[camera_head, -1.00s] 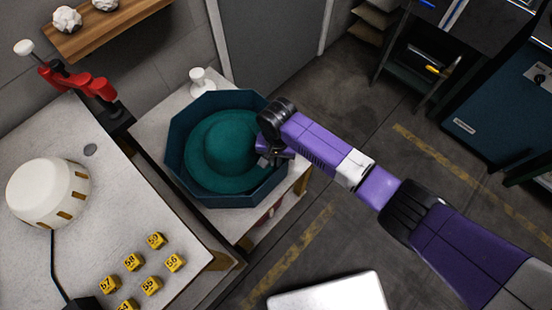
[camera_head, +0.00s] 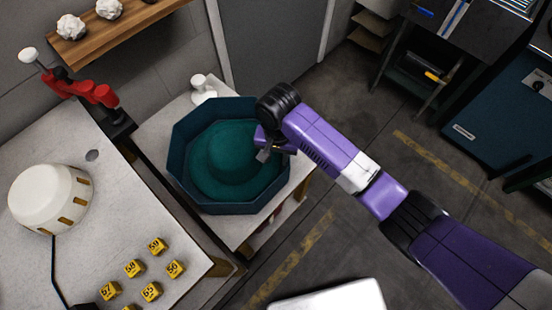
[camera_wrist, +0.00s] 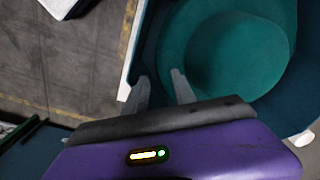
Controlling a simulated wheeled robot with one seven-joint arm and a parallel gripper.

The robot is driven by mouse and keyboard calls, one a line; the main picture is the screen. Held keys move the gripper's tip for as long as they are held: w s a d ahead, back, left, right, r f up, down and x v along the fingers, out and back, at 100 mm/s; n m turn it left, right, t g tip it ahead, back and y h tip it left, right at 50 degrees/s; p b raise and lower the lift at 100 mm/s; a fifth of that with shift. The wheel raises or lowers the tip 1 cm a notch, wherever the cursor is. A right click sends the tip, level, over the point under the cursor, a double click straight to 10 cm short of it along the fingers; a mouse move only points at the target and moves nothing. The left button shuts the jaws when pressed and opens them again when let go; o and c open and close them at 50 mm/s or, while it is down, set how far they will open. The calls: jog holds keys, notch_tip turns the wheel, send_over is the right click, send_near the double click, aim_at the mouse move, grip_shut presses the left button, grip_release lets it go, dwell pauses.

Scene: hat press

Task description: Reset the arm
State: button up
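My gripper (camera_head: 266,152) is over the right rim of a dark teal octagonal box (camera_head: 183,190) in the head view. A green felt hat (camera_head: 226,150) lies inside the box, brim down and crown up. In the wrist view the two fingers of my gripper (camera_wrist: 160,88) are apart with nothing between them. The hat (camera_wrist: 235,55) lies beyond the fingertips there, and the box wall (camera_wrist: 150,50) passes close by them. My arm reaches in from the lower right of the head view.
The box stands on a white table (camera_head: 150,130) beside a small white knob-topped object (camera_head: 203,88). On the left table are a white dome (camera_head: 45,200), a red clamp (camera_head: 80,88) and several yellow numbered blocks (camera_head: 151,291). A wooden shelf (camera_head: 125,28) hangs above.

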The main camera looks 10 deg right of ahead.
jog(key=shift+r, duration=0.35)
